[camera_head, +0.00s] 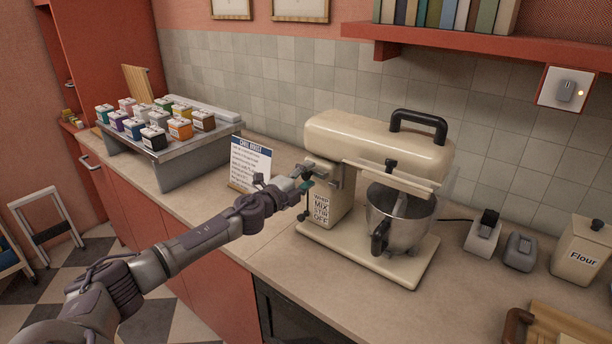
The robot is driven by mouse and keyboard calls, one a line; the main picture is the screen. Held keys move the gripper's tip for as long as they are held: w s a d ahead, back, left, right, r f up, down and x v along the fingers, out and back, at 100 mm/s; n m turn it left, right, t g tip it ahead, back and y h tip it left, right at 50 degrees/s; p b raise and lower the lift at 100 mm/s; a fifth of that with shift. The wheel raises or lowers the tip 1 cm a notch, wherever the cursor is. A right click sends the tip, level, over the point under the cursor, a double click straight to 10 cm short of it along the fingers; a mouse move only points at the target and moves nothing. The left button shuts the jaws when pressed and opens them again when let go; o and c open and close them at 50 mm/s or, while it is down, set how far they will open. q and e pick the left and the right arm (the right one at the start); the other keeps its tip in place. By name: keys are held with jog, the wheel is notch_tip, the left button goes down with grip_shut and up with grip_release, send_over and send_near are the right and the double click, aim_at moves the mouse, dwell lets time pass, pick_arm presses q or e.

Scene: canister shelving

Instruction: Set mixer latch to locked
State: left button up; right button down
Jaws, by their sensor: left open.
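The cream stand mixer (375,150) stands on the counter with its head level and a black handle on top. Its column (330,205) carries the words WHIP, MIX, STIR, OFF. A metal bowl (408,222) with a dark handle sits under the head. My left gripper (305,182) is open at the left end of the mixer, close to the joint between head and column. A small dark-tipped lever (304,214) shows just below it. The gripper hides part of this side, and I cannot tell which part is the latch or how it is set. My right gripper is out of view.
A recipe card (250,163) stands left of the mixer, behind my arm. A grey rack (178,160) with several coloured canisters is farther left. Small grey devices (519,251) and a Flour canister (581,252) stand at the right.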

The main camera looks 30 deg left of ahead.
aim_at(323, 178)
pick_arm(q)
grip_shut()
jog(key=d+p, duration=0.1)
jog(key=d, duration=0.1)
jog(key=d+p, duration=0.1)
jog(key=shift+s+d, duration=0.2)
jog(key=shift+d, duration=0.3)
jog(key=shift+f, duration=0.15)
jog(key=shift+c, duration=1.7)
grip_release()
jog(key=o, duration=0.3)
